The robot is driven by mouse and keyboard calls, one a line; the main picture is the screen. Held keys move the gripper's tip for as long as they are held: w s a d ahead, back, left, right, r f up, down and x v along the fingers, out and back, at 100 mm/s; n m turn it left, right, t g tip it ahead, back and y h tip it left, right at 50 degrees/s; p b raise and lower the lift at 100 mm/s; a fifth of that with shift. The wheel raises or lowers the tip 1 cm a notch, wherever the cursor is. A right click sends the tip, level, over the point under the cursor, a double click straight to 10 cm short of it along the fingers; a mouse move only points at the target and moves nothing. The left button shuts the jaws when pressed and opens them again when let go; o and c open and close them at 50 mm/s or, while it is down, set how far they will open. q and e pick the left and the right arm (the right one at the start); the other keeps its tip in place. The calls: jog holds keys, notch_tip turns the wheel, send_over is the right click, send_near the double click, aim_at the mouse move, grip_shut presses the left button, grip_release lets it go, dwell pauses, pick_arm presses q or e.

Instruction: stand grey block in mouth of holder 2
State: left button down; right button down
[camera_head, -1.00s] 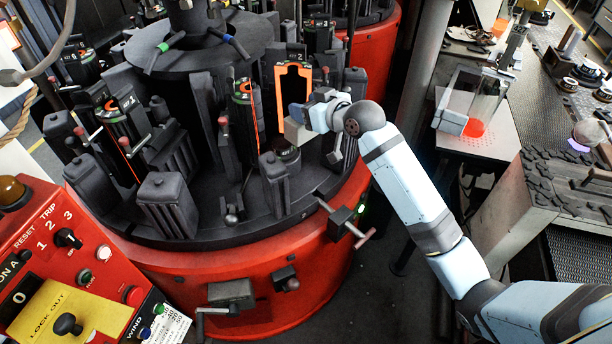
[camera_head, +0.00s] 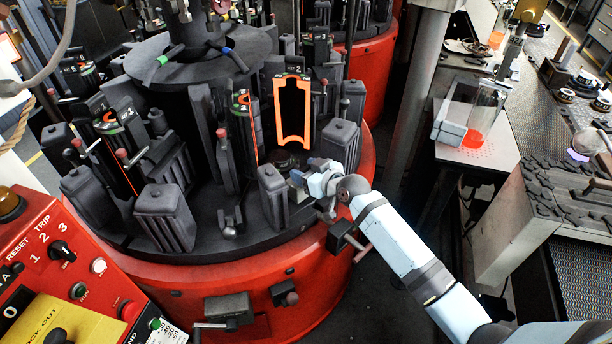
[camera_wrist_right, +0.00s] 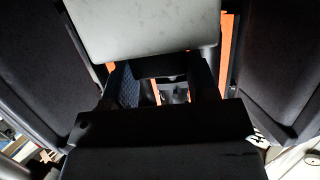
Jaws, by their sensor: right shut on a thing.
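The grey block shows as a pale flat face (camera_wrist_right: 145,25) at the top of the right wrist view, between dark finger parts. In the head view the block (camera_head: 297,178) is small and partly hidden by the hand. My right gripper (camera_head: 305,178) is shut on it, low at the front rim of the black turntable, below an orange-edged upright frame. That frame (camera_head: 278,110) has a dark open mouth and a small label that seems to read 2. The block is apart from the frame's visible edges in the head view; its depth is unclear. My left gripper is not in view.
A dark round cup (camera_head: 284,160) sits just behind the hand. Black ribbed blocks (camera_head: 340,145) stand close on the right, with another (camera_head: 271,190) on the left. A red control panel (camera_head: 75,265) is at lower left.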

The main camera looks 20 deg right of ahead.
jog(key=shift+f, duration=0.8)
jog(key=shift+c, duration=2.1)
grip_release()
jog(key=shift+f, duration=0.1)
